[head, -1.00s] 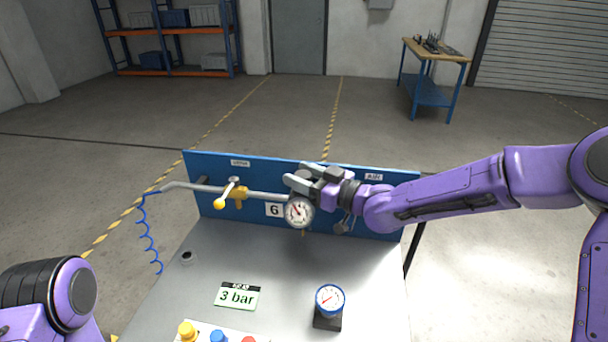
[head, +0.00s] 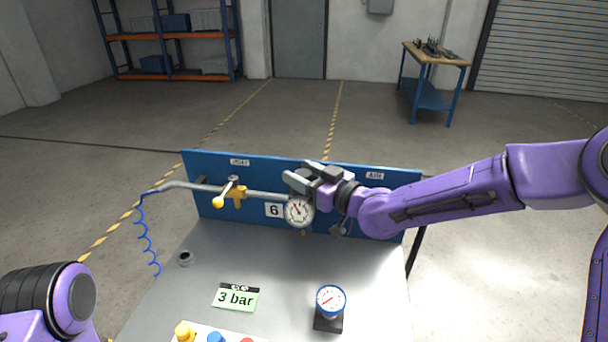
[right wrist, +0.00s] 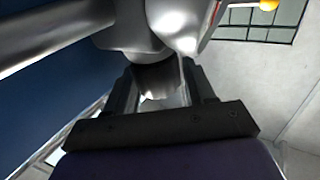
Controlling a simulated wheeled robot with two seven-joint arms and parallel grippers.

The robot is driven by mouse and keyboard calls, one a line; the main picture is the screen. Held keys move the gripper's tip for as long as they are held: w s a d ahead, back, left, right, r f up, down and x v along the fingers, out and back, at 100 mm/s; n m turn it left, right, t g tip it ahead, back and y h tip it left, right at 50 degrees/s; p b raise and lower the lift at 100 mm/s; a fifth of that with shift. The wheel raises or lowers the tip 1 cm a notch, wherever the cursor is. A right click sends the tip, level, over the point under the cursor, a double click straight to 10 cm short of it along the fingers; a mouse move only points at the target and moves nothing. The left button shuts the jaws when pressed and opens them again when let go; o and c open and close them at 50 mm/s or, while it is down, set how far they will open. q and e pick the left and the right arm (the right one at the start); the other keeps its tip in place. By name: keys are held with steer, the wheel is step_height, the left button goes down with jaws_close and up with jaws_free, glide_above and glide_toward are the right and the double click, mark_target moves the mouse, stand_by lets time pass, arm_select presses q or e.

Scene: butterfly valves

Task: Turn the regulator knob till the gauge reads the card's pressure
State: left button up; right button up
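The pipe gauge (head: 299,211) is a round white dial on the pipe in front of the blue panel; its needle points up and left, and its numbers are too small to read. The card (head: 236,298) lies on the bench and reads "3 bar". My right gripper (head: 298,178) is at the regulator just above the gauge. In the right wrist view its fingers (right wrist: 162,88) stand on both sides of the silver regulator knob (right wrist: 163,78) and appear closed on it. The head view hides most of the knob behind the gripper. My left gripper is out of view.
A yellow-handled valve (head: 232,193) sits on the pipe to the left. A second gauge (head: 330,299) stands on the bench at the front. A plate with coloured buttons (head: 215,336) is at the front edge. A blue coiled hose (head: 146,240) hangs at the left.

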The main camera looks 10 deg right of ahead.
steer(key=b+v, duration=0.2)
steer(key=v, duration=0.8)
steer(key=shift+s, duration=0.25)
steer(key=shift+d, duration=0.15)
